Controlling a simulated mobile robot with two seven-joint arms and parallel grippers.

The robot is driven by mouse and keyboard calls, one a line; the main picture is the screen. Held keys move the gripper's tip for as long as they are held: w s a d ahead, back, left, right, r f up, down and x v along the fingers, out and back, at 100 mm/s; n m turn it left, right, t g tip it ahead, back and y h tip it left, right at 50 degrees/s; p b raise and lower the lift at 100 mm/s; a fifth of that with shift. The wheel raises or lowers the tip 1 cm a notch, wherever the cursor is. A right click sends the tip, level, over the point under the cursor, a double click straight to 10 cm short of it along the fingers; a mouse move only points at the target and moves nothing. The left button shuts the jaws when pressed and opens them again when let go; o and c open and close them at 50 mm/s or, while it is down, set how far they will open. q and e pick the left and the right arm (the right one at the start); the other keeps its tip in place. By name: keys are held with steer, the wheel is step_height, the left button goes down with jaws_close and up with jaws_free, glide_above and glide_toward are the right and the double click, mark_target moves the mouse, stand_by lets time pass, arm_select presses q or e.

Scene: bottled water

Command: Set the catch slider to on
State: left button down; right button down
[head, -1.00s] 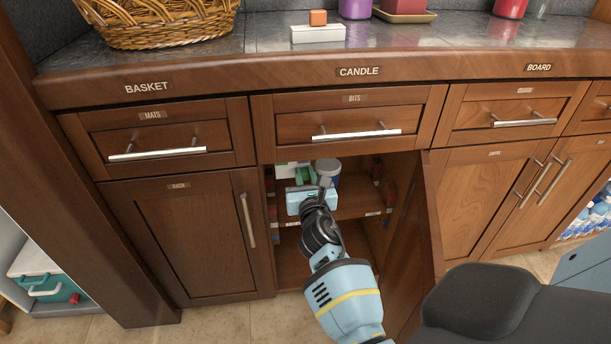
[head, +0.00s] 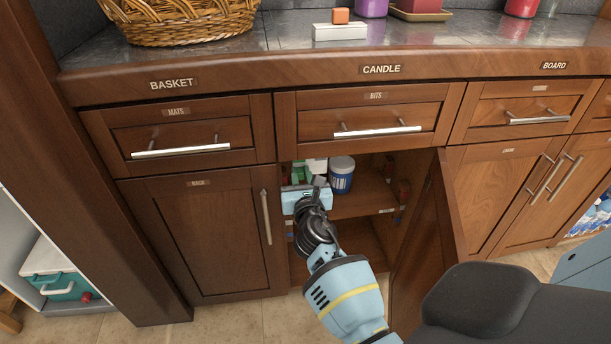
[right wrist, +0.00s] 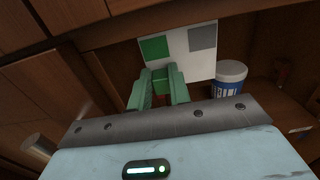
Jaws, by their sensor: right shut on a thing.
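The catch slider (right wrist: 202,50) is a white panel with a green square on its left and a grey square on its right, inside the open cabinet. A small part of it also shows in the head view (head: 317,166). My right gripper (right wrist: 160,84) has green fingers and is shut on a small green piece, seemingly the slider's knob (right wrist: 160,72), in front of the panel below the green square. In the head view my right gripper (head: 300,176) reaches into the cabinet's upper compartment. The wrist housing hides part of the panel. My left gripper is not in view.
A white-lidded blue jar (head: 342,174) stands on the shelf (head: 365,205) just right of my right gripper; it also shows in the right wrist view (right wrist: 229,80). The cabinet door (head: 428,250) stands open on the right. The cabinet's side wall is close on the left.

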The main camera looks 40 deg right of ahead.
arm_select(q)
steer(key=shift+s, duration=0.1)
arm_select(e)
steer(key=shift+a, duration=0.2)
steer(key=c, duration=1.3)
jaws_free()
steer(key=shift+w, duration=0.15)
steer(key=shift+c, duration=0.2)
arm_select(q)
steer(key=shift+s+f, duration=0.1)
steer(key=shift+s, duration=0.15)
arm_select(e)
steer(key=shift+o, duration=0.3)
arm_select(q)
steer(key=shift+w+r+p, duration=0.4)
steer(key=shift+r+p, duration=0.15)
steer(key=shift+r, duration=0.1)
arm_select(e)
steer(key=v, duration=0.8)
